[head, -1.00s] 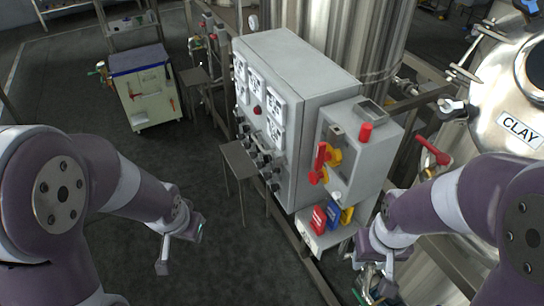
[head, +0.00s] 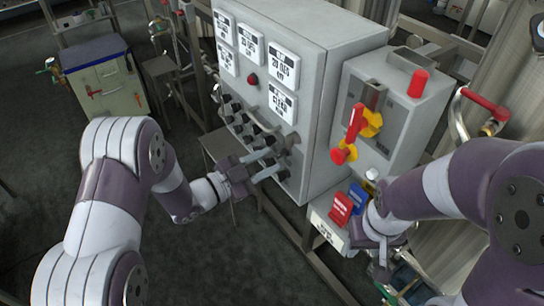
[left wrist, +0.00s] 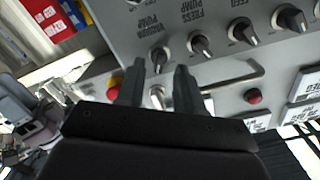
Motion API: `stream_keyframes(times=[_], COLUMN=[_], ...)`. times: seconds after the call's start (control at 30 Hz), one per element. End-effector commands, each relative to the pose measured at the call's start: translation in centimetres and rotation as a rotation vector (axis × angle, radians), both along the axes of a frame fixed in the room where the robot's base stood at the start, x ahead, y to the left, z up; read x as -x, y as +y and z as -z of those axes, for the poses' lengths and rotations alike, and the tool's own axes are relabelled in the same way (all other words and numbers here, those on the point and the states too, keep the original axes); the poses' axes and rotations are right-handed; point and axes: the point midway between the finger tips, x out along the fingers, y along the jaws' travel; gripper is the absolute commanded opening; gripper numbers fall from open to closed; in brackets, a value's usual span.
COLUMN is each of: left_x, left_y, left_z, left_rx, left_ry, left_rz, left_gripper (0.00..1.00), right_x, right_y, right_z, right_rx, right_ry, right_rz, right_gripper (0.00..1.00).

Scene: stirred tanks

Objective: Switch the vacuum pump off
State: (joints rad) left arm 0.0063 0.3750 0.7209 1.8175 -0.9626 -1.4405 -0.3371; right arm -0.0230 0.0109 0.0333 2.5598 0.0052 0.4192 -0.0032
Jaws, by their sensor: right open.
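The vacuum pump switch (left wrist: 160,57), a dark rotary knob with a silver pointer, sits below its "VACUUM PUMP" label in the left wrist view. My left gripper (left wrist: 159,72) is open, its dark fingertips on either side of this knob; contact cannot be told. In the head view the left gripper (head: 282,160) is at the lower right of the control cabinet's front (head: 262,100), covering part of the knob rows. Which position the switch points to is unclear. My right gripper (head: 382,256) is open, low at the right, beneath the grey side box.
Neighbouring knobs (left wrist: 200,44) stand close beside the switch. A metal handle (left wrist: 235,80), a red button (left wrist: 253,96) and a red-yellow button (left wrist: 113,88) are nearby. The grey side box (head: 395,110) has red handles. Red and blue holders (head: 341,208) sit below it.

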Motion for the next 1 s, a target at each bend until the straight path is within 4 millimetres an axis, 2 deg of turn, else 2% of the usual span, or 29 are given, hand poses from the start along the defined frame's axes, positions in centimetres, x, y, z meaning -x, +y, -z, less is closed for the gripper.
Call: stream_keyframes(times=[0.17,0.43,0.47,0.5,0.57,1.0], left_x=[-1.2,-1.4,-1.4,-1.4,-1.4,-1.4], left_y=[-1.7,-1.9,-1.9,-1.9,-1.9,-1.9], left_z=[0.0,0.0,0.0,0.0,0.0,-0.1], left_rx=[-0.001,-0.001,-0.001,-0.001,-0.001,0.029], left_ry=[0.001,0.001,0.001,0.001,0.001,0.042], left_rz=[0.000,-0.002,-0.002,-0.002,-0.002,-0.002], left_gripper=[0.36,0.36,0.33,0.20,0.00,0.00], right_x=[0.0,0.0,0.0,0.0,0.0,0.0], right_y=[0.0,0.0,0.0,0.0,0.0,0.0], right_z=[-0.3,-0.2,-0.2,-0.2,-0.2,-0.5], right_rx=[0.000,0.000,0.000,0.000,0.000,0.000], right_ry=[0.000,0.000,0.000,0.000,0.000,0.000], right_rz=[0.000,0.000,0.000,0.000,0.000,0.000], right_gripper=[0.42,0.42,0.42,0.42,0.42,0.42])
